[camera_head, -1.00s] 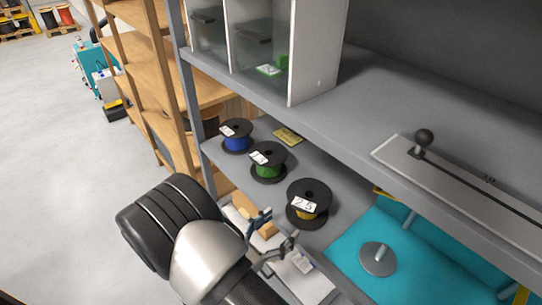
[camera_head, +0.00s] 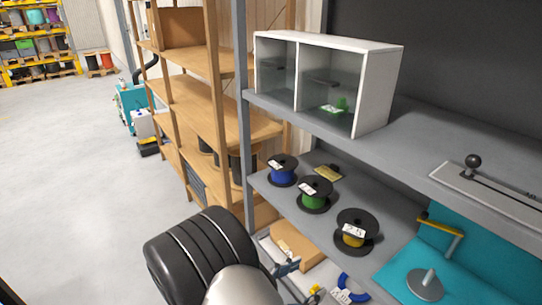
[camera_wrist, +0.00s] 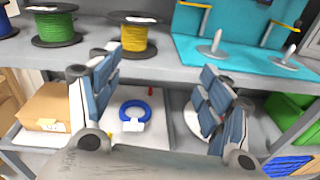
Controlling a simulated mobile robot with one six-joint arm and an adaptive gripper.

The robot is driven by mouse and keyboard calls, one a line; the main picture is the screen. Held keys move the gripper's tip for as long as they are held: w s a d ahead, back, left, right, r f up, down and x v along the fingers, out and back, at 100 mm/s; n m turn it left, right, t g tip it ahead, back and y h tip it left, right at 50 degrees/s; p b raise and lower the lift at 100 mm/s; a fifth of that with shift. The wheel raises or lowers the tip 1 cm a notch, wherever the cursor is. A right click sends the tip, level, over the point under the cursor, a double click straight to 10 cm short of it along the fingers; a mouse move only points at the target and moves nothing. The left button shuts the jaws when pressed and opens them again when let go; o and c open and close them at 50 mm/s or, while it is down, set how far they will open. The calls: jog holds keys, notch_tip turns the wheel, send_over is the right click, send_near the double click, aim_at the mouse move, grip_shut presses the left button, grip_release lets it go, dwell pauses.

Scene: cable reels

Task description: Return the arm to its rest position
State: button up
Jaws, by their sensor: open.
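My gripper (camera_head: 298,282) is low in the head view, in front of the shelf unit and below the shelf with the reels. In the wrist view my gripper (camera_wrist: 162,72) has its two blue-padded fingers wide apart, with nothing between them. Part of my arm and of the gripper is cut off by the lower edge of the head view.
A blue reel (camera_head: 283,177), a green reel (camera_head: 314,200) and a yellow reel (camera_head: 353,240) stand on the middle shelf. Below are a blue ring (camera_wrist: 135,112) and a cardboard box (camera_wrist: 45,108). A teal board (camera_head: 395,275) lies right. Open floor (camera_head: 70,180) is left.

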jog(key=s+d+r+m+g+y, duration=0.5)
jog(key=s+d+r+m+g, duration=0.6)
jog(key=m, duration=0.3)
jog(key=s+a+r+m+t+y, duration=0.4)
jog(key=s+r+m+t+y, duration=0.2)
jog(key=s+m+y, duration=0.2)
jog(key=shift+a+r+m+t+y, duration=0.2)
jog(key=shift+m+t+y, duration=0.1)
jog(key=shift+m+y, duration=0.45)
